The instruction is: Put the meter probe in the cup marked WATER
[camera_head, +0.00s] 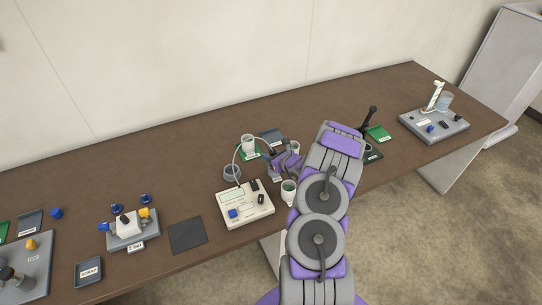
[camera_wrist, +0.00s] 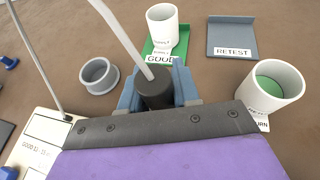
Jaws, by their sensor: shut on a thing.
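My gripper (camera_head: 273,157) is shut on the black handle of the meter probe (camera_wrist: 154,92), and holds it over the table. A pale cable runs from the probe and arches toward the meter (camera_head: 246,205). A white cup (camera_wrist: 163,27) stands at the green GOOD tray (camera_wrist: 186,46), just beyond the probe. Another white cup (camera_wrist: 272,90) with green inside is to the right in the wrist view. In the head view, a white cup (camera_head: 288,191) with green inside stands right of the meter. I cannot read WATER on any cup. The probe's tip is hidden.
An empty grey ring holder (camera_wrist: 99,76) is left of the probe. A grey RETEST tray (camera_wrist: 232,39) lies at the back. A grey board with a glass beaker (camera_head: 445,101) is far right. Blocks and a dark mat (camera_head: 187,235) lie left. Bare table shows behind.

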